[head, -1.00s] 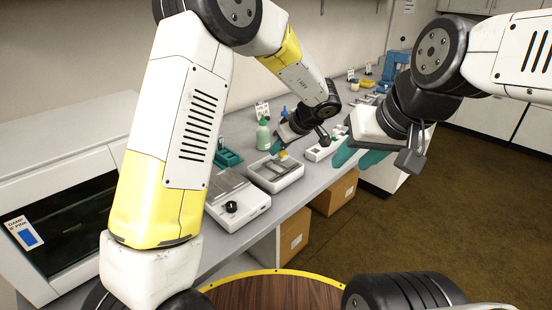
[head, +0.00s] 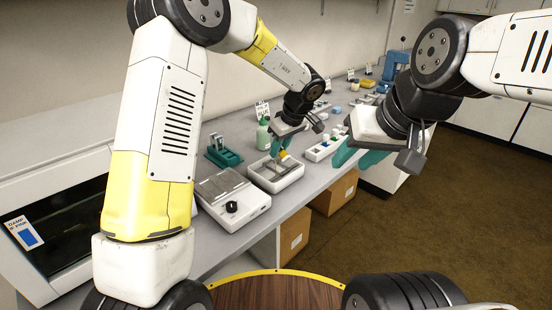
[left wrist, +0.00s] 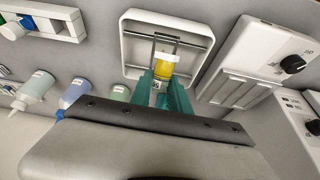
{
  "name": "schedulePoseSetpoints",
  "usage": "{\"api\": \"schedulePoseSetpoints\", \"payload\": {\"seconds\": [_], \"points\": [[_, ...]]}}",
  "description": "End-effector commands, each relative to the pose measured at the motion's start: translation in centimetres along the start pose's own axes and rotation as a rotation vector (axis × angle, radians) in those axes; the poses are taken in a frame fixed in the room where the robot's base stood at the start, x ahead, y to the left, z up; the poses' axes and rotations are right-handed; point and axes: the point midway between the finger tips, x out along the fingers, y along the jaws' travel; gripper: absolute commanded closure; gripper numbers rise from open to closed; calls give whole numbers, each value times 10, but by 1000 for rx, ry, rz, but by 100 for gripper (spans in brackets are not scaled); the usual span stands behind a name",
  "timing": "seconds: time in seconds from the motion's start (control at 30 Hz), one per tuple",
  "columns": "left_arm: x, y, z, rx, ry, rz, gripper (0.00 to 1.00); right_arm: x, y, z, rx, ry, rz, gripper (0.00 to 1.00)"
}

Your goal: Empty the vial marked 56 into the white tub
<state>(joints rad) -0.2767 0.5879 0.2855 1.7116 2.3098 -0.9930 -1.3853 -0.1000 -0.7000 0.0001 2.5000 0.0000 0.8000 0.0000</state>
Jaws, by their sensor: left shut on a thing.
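My left gripper (head: 279,149) is shut on a small vial with a yellow end (head: 284,154). The vial also shows in the left wrist view (left wrist: 166,63), held between the teal fingertips (left wrist: 165,84). A small pale label with dark marks shows by the fingers, but its number is too small to read. The white tub (head: 262,181) stands on the bench below the vial. In the left wrist view the tub (left wrist: 128,42) lies behind the vial, with thin metal rods across it. My right gripper (head: 360,156) hangs empty to the right, its teal fingers apart.
A white device with a black knob (head: 231,207) stands beside the tub, nearer me. A green bottle (head: 263,134) and a teal stand (head: 223,152) are behind. A white rack (head: 322,150) stands farther along the bench. Cardboard boxes (head: 292,233) are below the bench.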

Motion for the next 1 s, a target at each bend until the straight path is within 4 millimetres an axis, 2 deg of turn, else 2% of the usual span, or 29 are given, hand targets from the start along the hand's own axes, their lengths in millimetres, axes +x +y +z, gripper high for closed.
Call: {"api": "schedulePoseSetpoints", "payload": {"seconds": [0.33,0.53,0.87,1.0], "points": [[0,0,0,1,-12,0,100,0,0,0,0,0,0,61],[2,0,0,-1,-96,-1,100,0,0,0,0,0,0,61],[3,0,0,0,-109,-1,100,0,0,0,0,0,0,61],[6,0,0,-3,-178,-1,100,0,0,0,0,0,0,61]]}}
